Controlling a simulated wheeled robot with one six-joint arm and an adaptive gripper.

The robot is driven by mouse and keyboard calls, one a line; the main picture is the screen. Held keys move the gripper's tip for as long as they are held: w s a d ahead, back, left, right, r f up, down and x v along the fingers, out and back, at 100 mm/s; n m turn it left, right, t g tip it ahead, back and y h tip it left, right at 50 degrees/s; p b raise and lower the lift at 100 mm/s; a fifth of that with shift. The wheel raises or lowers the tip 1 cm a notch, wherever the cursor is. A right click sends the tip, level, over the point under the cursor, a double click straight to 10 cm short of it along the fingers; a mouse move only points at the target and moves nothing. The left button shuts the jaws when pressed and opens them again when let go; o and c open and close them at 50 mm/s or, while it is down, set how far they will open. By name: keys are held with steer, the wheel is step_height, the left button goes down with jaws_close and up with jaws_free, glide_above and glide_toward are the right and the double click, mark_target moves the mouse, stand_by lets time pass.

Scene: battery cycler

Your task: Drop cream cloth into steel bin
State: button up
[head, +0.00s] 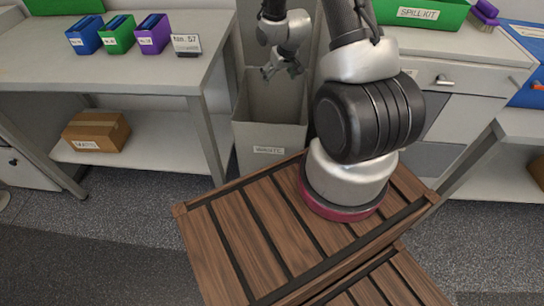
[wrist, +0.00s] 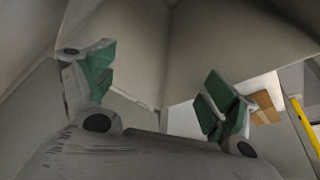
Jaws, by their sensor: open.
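A tall grey bin (head: 268,136) with a label on its front stands on the floor between the two benches. My gripper (head: 283,71) hangs at the mouth of the bin, fingers pointing down. In the wrist view my gripper (wrist: 160,92) shows two green-padded fingers spread wide apart with nothing between them. Plain grey-beige walls (wrist: 215,45) surround the fingers there; they look like the bin's inside. I cannot make out a cream cloth in either view. The bin's floor is hidden in the head view.
The left bench (head: 105,62) holds blue, green and purple small bins and a sign. A cardboard box (head: 97,131) sits on its lower shelf. The right bench has a green spill kit box (head: 418,13). A yellow strip (wrist: 305,125) shows at the wrist view's right edge.

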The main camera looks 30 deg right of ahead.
steer(key=v, duration=1.1)
steer(key=shift+r, duration=0.35)
steer(key=shift+s+r, duration=0.15)
